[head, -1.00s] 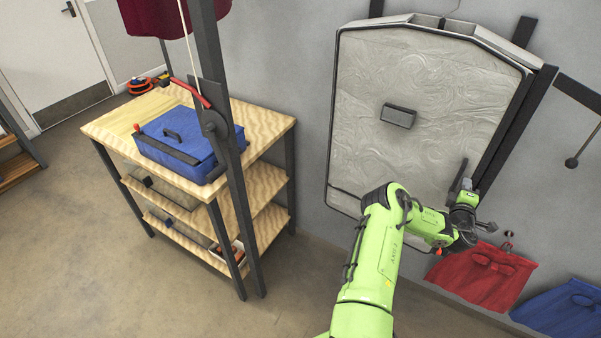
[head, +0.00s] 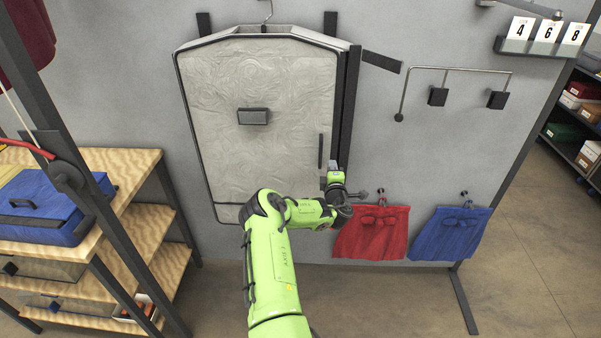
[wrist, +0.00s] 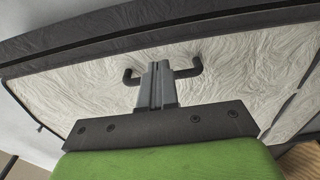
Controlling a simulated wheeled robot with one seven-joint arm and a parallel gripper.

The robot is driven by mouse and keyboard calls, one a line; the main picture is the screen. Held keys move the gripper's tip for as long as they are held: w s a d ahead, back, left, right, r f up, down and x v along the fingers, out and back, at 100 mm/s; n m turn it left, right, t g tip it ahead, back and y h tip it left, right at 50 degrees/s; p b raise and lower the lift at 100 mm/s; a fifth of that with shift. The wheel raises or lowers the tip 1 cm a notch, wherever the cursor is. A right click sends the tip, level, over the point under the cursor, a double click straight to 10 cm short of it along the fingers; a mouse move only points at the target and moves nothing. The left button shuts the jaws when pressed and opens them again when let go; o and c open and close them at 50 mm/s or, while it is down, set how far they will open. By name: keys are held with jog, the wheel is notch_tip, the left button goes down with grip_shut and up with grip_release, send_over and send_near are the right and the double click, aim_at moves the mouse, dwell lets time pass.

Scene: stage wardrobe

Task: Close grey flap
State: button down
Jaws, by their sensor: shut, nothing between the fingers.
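The grey flap (head: 262,85) has a swirled pattern and covers the front of a grey garment bag hanging on the wall. It has a dark block (head: 253,117) near its middle and a slim dark upright handle (head: 321,151) near its right edge. I cannot tell whether its edge sits flush. My gripper (head: 334,168) is at the lower right of the flap, close to the handle. In the wrist view, my gripper's fingers (wrist: 157,83) are together and empty, in front of the handle, whose ends show on both sides. The flap (wrist: 235,60) fills the background there.
Red (head: 372,232) and blue (head: 449,233) skirts hang right of my gripper. A wooden shelf unit (head: 120,165) with a blue case (head: 50,208) stands at left. A wall rack (head: 455,71) and numbered cards (head: 546,31) are at right.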

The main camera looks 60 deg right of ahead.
jog(key=s+a, duration=0.1)
jog(key=s, duration=0.8)
jog(key=shift+a+f+p, duration=0.15)
jog(key=shift+a+p, duration=0.15)
jog(key=shift+a, duration=0.05)
jog(key=shift+s, duration=0.1)
